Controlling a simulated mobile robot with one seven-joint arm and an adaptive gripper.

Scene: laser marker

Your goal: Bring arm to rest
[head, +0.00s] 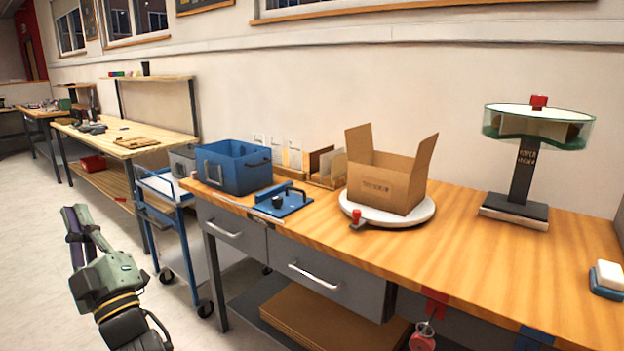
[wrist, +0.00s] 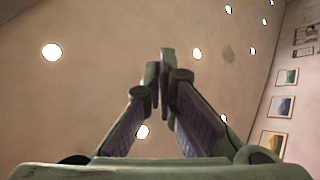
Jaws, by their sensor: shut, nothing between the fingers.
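My gripper (head: 76,222) is at the lower left of the head view, off the left end of the wooden workbench (head: 480,255) and over open floor. It points upward and is apart from everything around it. In the wrist view my gripper (wrist: 160,75) has its two fingers together with nothing between them. Behind the fingers the wrist view shows the ceiling with round lights, and framed pictures on a wall at the right.
A blue cart (head: 165,205) stands right of my gripper. On the bench are a blue bin (head: 232,168), a blue fixture (head: 284,202), an open cardboard box (head: 385,185) on a white turntable (head: 425,212), and a dark stand (head: 522,175). Floor (head: 30,260) at the left is clear.

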